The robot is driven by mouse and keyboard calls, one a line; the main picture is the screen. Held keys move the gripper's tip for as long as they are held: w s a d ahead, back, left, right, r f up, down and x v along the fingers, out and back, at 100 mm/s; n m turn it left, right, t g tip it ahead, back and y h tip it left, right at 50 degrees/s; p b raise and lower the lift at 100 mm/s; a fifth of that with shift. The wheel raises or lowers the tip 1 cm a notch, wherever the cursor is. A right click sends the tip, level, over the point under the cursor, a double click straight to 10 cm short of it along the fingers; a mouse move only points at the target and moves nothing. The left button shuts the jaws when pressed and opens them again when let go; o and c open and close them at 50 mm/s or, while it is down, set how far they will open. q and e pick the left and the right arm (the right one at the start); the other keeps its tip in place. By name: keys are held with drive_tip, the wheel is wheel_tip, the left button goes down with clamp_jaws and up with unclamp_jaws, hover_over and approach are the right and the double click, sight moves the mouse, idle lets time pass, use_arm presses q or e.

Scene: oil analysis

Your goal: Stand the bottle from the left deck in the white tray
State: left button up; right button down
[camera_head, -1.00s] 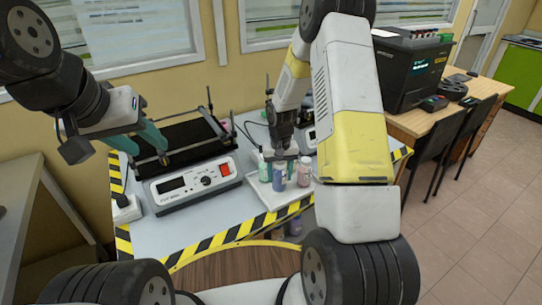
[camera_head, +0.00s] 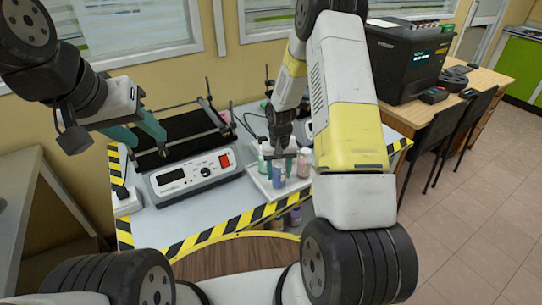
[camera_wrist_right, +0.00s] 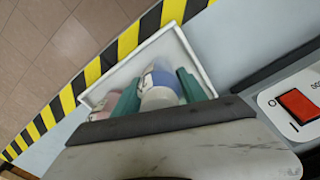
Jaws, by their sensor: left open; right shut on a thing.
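A bottle with a blue band (camera_head: 278,178) is between the teal fingers of my right gripper (camera_head: 278,168), which is shut on it. It is upright over or in the white tray (camera_head: 262,188); I cannot tell whether its base touches the tray floor. The right wrist view shows the bottle (camera_wrist_right: 160,88) between both fingers, inside the tray rim (camera_wrist_right: 90,98). My left gripper (camera_head: 148,146) is open and empty by the black left deck (camera_head: 188,136).
The control box (camera_head: 195,174) with a red switch is in front of the left deck. The tray is near the striped table edge (camera_head: 235,225). A second device behind my right arm is mostly hidden. A black machine (camera_head: 405,65) stands on the wooden desk at right.

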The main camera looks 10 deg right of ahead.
drive_tip(key=shift+f, duration=0.4)
drive_tip(key=c, duration=0.6)
unclamp_jaws()
drive_tip(key=shift+o, duration=0.2)
wheel_tip(320, 180, up, 8)
drive_tip(key=shift+t, duration=0.5)
drive_tip(key=r, duration=0.5)
drive_tip(key=s+r, duration=0.1)
drive_tip(key=r, duration=0.1)
drive_tip(key=shift+s+r, duration=0.1)
drive_tip(key=shift+r, duration=0.15)
drive_tip(key=s+a+r+n+t+y, duration=0.1)
drive_tip(key=s+r+t, duration=0.4)
drive_tip(key=s+r, duration=1.7)
drive_tip(key=shift+s+a+y, duration=0.15)
drive_tip(key=shift+a+y, duration=0.4)
drive_tip(key=shift+y, duration=0.05)
